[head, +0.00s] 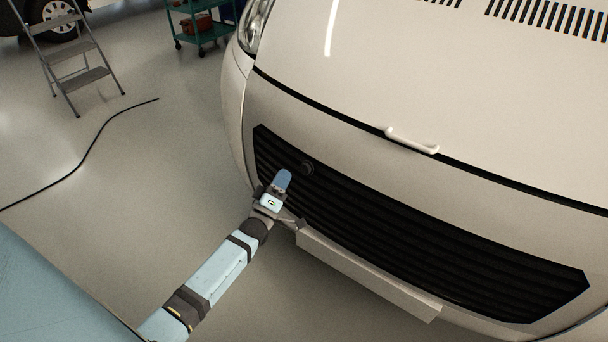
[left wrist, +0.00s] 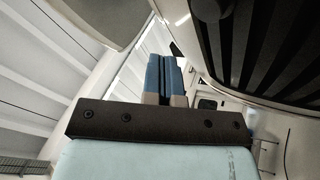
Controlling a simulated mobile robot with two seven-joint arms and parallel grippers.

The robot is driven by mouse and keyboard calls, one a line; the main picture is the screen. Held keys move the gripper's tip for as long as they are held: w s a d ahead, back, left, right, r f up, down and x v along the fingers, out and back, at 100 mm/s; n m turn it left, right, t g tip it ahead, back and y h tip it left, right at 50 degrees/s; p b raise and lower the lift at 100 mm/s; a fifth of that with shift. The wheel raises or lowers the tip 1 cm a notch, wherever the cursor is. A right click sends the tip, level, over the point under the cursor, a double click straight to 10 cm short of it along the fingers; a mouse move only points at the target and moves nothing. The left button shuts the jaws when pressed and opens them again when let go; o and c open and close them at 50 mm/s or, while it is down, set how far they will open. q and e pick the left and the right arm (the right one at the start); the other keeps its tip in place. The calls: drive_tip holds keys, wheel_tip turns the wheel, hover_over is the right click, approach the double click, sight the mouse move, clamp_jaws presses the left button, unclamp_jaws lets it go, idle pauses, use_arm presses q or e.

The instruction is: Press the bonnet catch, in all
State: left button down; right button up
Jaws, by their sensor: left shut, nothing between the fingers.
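A small round black knob (head: 307,168), which looks like the bonnet catch, sits on the dark slatted grille (head: 420,235) near its upper left end. My left gripper (head: 286,174) is shut and empty, its blue fingers together, just left of the knob. A gap shows between fingertips and knob in the head view; I cannot tell the depth. In the left wrist view the shut fingers (left wrist: 165,72) point ahead, with the grille (left wrist: 270,45) at upper right. A dark rounded shape (left wrist: 210,8) at the top edge may be the knob. My right gripper is out of view.
The cream bonnet (head: 400,75) is down, with a white handle (head: 412,141) at its front edge. A pale bar (head: 365,275) runs below the grille. A step ladder (head: 72,60), a teal trolley (head: 200,22) and a black cable (head: 90,150) are on the floor at left.

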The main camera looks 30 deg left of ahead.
sight(305, 169)
use_arm(q)
drive_tip(key=w, duration=0.1)
drive_tip(key=w+b, duration=0.1)
drive_tip(key=w+f, duration=0.1)
drive_tip(key=shift+w+d+f+b, duration=0.1)
drive_tip(key=shift+w+d+b, duration=0.25)
drive_tip(key=shift+w+d, duration=0.05)
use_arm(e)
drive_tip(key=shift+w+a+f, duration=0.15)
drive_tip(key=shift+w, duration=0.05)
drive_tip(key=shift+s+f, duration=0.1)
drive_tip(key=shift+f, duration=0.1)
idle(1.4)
use_arm(q)
drive_tip(key=shift+w+f, duration=0.15)
drive_tip(key=shift+w, duration=0.25)
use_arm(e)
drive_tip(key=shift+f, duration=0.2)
